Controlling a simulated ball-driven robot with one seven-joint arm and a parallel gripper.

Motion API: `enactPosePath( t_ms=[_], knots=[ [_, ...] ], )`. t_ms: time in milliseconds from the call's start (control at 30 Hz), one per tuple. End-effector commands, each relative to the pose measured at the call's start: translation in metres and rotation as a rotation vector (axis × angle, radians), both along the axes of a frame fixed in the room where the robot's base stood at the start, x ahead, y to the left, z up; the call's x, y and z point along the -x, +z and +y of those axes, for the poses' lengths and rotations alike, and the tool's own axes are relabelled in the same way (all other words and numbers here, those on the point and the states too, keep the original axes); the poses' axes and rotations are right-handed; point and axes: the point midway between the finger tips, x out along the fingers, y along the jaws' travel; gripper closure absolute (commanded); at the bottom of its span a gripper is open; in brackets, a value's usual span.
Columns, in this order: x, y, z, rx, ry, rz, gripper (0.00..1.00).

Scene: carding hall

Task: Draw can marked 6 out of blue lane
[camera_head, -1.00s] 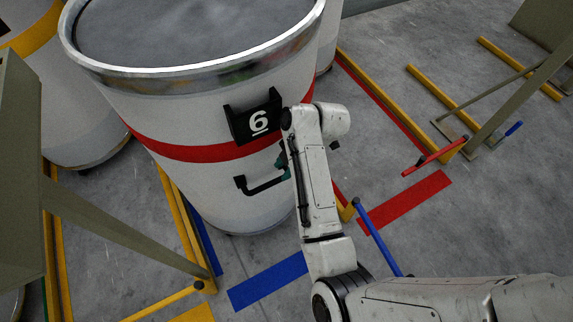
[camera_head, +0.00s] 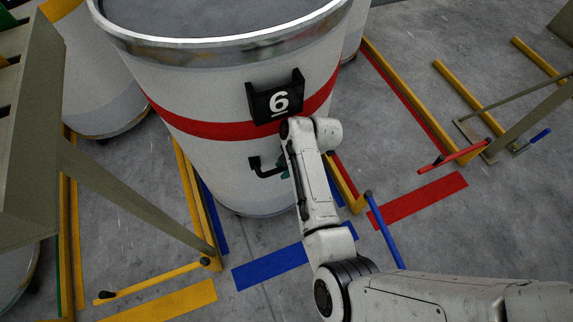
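Can 6 is a large white can (camera_head: 225,165) with a red band and a metal rim. It stands upright between yellow rails. Its black plate marked 6 (camera_head: 277,98) faces me. Below the plate is a black handle (camera_head: 262,170), whose right part is hidden by my arm. The blue lane is marked by a blue floor strip (camera_head: 275,265) in front of the can. My gripper (camera_head: 284,164) is at the handle's right end, mostly hidden behind my wrist; only a small teal part shows. I cannot tell whether it grips the handle.
Yellow rails (camera_head: 188,195) flank the can. A blue bar (camera_head: 384,229) stands right of my arm. A green-grey post (camera_head: 130,205) slants down at left. Another can (camera_head: 95,95) is behind left. A red strip (camera_head: 420,200) and red bar (camera_head: 455,157) lie right. Floor in front is partly open.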

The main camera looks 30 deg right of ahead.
Motion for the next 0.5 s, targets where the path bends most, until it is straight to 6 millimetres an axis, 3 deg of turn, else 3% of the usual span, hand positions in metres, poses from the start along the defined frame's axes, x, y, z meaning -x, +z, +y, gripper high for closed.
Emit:
enactPosePath(
  t_ms=[100,400,500],
  knots=[
    [0.0000,0.0002,-0.0001,0.000,0.000,0.000,0.70],
    [0.0000,0.0003,-0.0002,0.000,0.000,0.000,0.99],
    [0.0001,0.0004,-0.0003,0.000,0.000,0.000,1.00]
  ],
)
